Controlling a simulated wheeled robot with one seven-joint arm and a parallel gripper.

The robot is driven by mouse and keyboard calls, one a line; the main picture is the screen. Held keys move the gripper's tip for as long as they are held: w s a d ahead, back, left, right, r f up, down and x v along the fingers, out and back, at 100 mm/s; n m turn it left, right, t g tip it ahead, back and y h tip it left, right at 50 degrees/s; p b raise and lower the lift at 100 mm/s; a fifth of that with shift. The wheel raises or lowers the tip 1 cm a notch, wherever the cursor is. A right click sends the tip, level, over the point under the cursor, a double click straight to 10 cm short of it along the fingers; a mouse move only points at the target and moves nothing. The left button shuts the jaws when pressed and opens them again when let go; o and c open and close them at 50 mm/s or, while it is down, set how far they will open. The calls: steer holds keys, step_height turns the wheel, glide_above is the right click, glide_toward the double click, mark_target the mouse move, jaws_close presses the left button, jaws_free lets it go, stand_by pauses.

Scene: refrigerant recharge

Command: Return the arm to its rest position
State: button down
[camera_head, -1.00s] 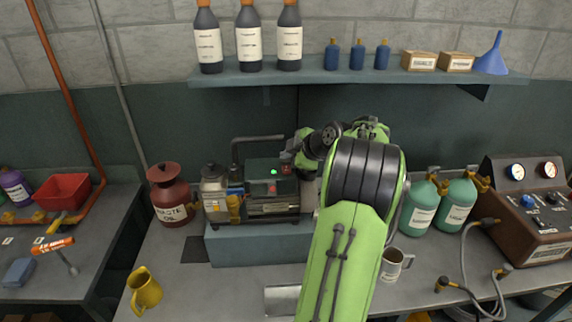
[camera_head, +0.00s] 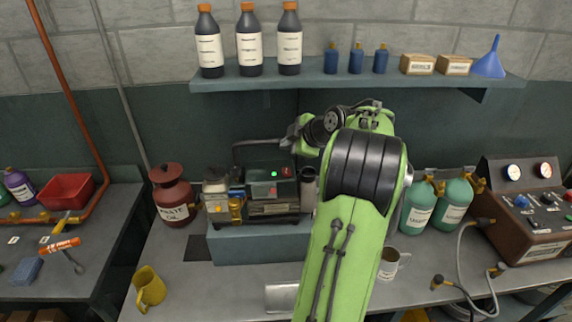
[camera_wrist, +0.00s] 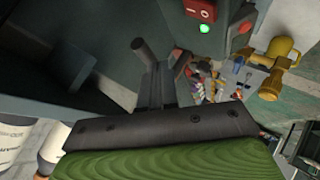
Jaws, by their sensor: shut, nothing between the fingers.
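My green arm (camera_head: 345,235) rises from the bottom of the head view, and its black-banded joint is in front of the wall. The wrist end bends left, above and to the right of the pump machine (camera_head: 262,205). My gripper (camera_wrist: 150,65) shows in the wrist view as dark fingers, shut and empty. The fingertips are mostly hidden in the head view. The pump machine has a lit green light and a red switch, which also shows in the wrist view (camera_wrist: 200,10). The gripper is apart from the switch.
A shelf (camera_head: 340,84) with bottles and boxes runs above the arm. Green cylinders (camera_head: 418,208) and a gauge box (camera_head: 525,220) stand at right. A mug (camera_head: 388,264) is close beside the arm. A red waste-oil can (camera_head: 172,196) and yellow jug (camera_head: 148,288) are at left.

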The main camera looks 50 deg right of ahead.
steer(key=shift+f, duration=0.1)
stand_by(0.3)
steer(key=w+a+r+m+g+y, duration=0.1)
steer(key=a+r, duration=0.1)
steer(key=a, duration=1.1)
steer(key=w+a+r+m+g+y, duration=0.1)
steer(key=a+m+g, duration=0.1)
steer(key=a, duration=1.1)
steer(key=s+a+f+m, duration=0.2)
steer(key=s+a, duration=0.5)
steer(key=s, duration=0.2)
steer(key=s+a+f+m+g, duration=0.1)
steer(key=s+a+f+m, duration=0.2)
steer(key=s+a, duration=0.3)
steer(key=s, duration=0.3)
steer(key=shift+a+g, duration=0.3)
steer(key=shift+a, duration=0.1)
steer(key=shift+s, duration=0.1)
